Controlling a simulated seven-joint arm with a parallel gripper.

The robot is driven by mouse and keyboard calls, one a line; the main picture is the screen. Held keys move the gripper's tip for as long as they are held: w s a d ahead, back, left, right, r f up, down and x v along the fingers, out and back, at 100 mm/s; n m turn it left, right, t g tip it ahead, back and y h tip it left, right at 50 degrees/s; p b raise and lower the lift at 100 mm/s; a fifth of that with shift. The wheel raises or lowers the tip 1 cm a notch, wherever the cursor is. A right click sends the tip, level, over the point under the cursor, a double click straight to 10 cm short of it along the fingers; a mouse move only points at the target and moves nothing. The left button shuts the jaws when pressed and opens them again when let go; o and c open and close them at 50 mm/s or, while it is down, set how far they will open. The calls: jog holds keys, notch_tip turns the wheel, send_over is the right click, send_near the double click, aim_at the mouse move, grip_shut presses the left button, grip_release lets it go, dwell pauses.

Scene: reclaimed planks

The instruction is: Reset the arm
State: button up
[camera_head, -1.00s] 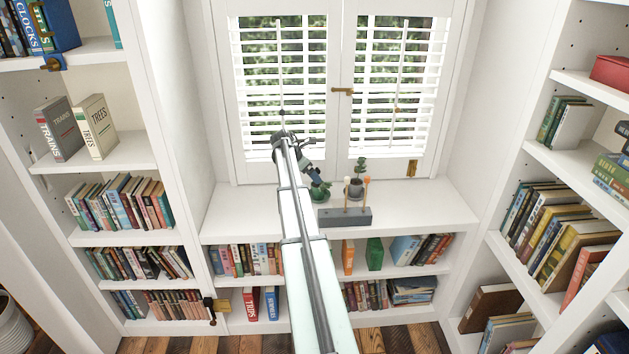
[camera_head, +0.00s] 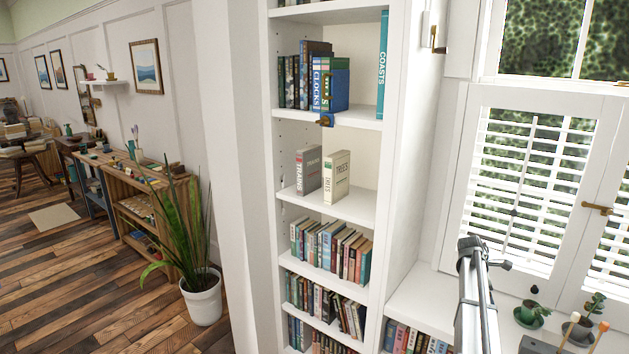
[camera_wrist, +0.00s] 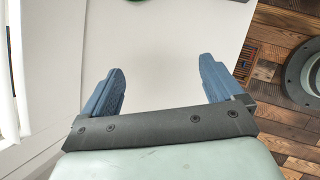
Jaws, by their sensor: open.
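My gripper (camera_wrist: 160,84) shows in the wrist view with its two blue fingers spread wide apart. Nothing is between them; a plain white surface (camera_wrist: 180,30) lies beyond. My arm (camera_head: 477,300) rises at the lower right of the head view, in front of the white window ledge. The fingers cannot be made out in the head view.
A bookcase (camera_head: 335,206) stands left of the ledge (camera_head: 425,300). Small plants (camera_head: 531,314) stand right of my arm. A potted plant (camera_head: 203,298) stands on open floor at left.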

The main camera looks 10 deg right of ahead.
jog(key=s+a+f+m+y, duration=0.15)
jog(key=a+f, duration=0.25)
jog(key=a, duration=0.5)
jog(key=s+a+f+m+t, duration=0.15)
jog(key=a+f, duration=0.25)
jog(key=a, duration=0.6)
jog(key=s+a+f+m+y, duration=0.1)
jog(key=a+f+m, duration=0.25)
jog(key=a, duration=0.55)
jog(key=s+a+f+m+y, duration=0.1)
jog(key=s+a+f+m, duration=0.15)
jog(key=s+a, duration=0.4)
jog(key=s+a+f+m+y, duration=0.1)
jog(key=s+a+f+m, duration=0.15)
jog(key=a, duration=0.75)
jog(key=s+a+f+m+y, duration=0.1)
jog(key=s+a+f+m, duration=0.15)
jog(key=s+a, duration=0.4)
jog(key=s+f+g, duration=0.3)
jog(key=s+f, duration=0.7)
jog(key=s, duration=0.4)
jog(key=s+f+g, duration=0.4)
jog(key=s+f, duration=0.7)
jog(key=s, duration=0.3)
jog(key=shift+a+n, duration=0.25)
jog(key=shift+n, duration=0.15)
